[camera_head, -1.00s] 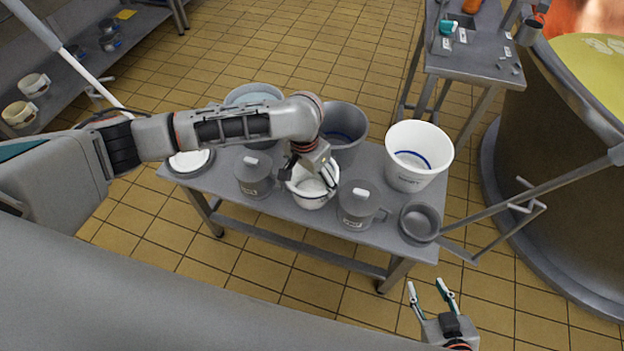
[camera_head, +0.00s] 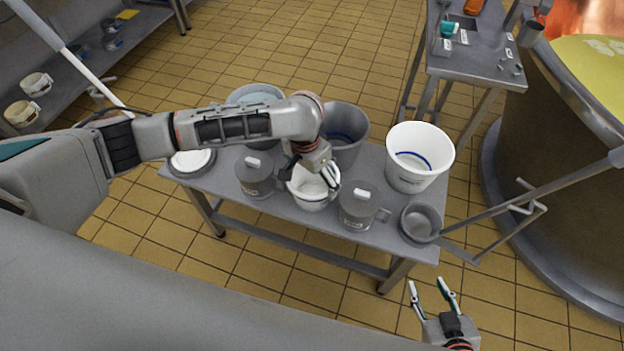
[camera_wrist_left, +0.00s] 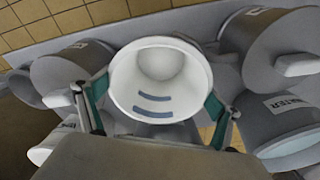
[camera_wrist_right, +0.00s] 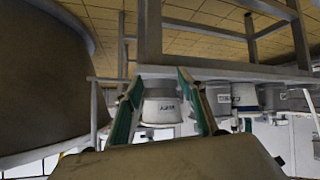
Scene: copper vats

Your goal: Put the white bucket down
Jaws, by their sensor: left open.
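The small white bucket (camera_head: 309,201) appears upright on the grey metal table (camera_head: 290,213), between two lidded grey jugs. My left gripper (camera_head: 317,175) reaches down over it from the left arm. In the left wrist view, the bucket (camera_wrist_left: 160,68) shows its open mouth, with two blue-grey stripes on the inner wall. The left fingers are spread on either side of it, open; whether they touch it cannot be told. My right gripper (camera_head: 427,286) is open and empty, low in front of the table's right end.
A large white bucket (camera_head: 413,180) stands at the table's right, near a grey pan (camera_head: 420,222). Lidded jugs (camera_head: 257,176) (camera_head: 357,207) flank the small bucket closely. A grey bucket (camera_head: 345,155) stands behind it. A copper vat (camera_head: 540,170) is at the far right.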

